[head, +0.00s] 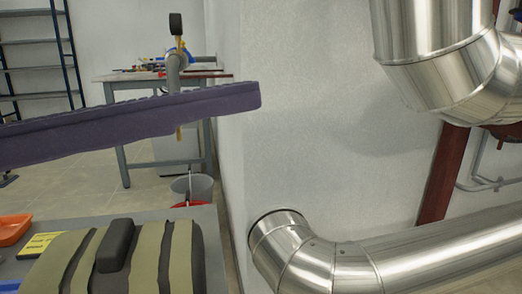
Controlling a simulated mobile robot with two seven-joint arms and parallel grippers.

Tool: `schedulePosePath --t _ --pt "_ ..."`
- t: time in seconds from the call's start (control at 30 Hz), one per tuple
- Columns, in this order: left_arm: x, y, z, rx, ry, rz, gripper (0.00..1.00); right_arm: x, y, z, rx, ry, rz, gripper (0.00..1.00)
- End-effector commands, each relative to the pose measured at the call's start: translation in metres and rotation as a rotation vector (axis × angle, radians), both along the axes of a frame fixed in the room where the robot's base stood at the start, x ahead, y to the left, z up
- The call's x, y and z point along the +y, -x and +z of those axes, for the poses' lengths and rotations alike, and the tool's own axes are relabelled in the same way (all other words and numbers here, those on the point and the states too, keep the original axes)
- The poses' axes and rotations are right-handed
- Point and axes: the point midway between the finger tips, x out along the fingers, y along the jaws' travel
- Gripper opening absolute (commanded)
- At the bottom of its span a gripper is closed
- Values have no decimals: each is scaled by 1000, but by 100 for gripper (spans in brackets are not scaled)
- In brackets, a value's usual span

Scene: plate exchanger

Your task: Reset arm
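Neither of my grippers can be made out in the head view, and no arm of mine can be clearly identified. A long dark purple bar (130,121) with a ridged upper edge reaches in from the left and ends near the middle. I cannot tell what holds it, as its left end is outside the view.
Shiny metal pipes (330,262) fill the right side, before a white wall (300,130). At bottom left, a grey surface (90,222) bears a striped olive-and-black object (182,255) and an orange tray (13,229). Behind are a workbench (112,78), a bucket (192,188) and shelves (35,41).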

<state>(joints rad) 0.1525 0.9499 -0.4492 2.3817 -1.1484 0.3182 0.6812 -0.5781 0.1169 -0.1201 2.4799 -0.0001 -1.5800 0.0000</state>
Motion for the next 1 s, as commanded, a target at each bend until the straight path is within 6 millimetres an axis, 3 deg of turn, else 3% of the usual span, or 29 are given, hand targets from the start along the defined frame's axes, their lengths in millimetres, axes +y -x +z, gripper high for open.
schedulePosePath --t 0.07,0.17,0.23,0.33,0.4,0.5,0.7,0.87,1.0 --pt "29 -30 12 76 168 201 74 0 1 0 2 0 0 0" --pt "81 -67 2 200 305 503 74 0 1 -1 3 0 0 0" --pt "125 -84 -24 310 343 733 74 0 1 -1 4 1 1 0" --pt "185 -87 -80 493 312 1053 74 -1 1 -1 4 2 1 0" --pt "219 -75 -119 613 247 1232 74 -1 1 -1 4 3 2 0" --pt "253 -47 -163 761 129 1424 74 -1 1 -1 3 5 4 0" --pt "294 20 -221 1001 -127 1666 74 -1 1 -1 3 6 3 0" --pt "312 78 -247 1173 -341 1782 74 -1 1 -1 3 6 3 0" --pt "283 85 -264 1309 -187 1762 74 -1 1 -1 3 5 4 0"
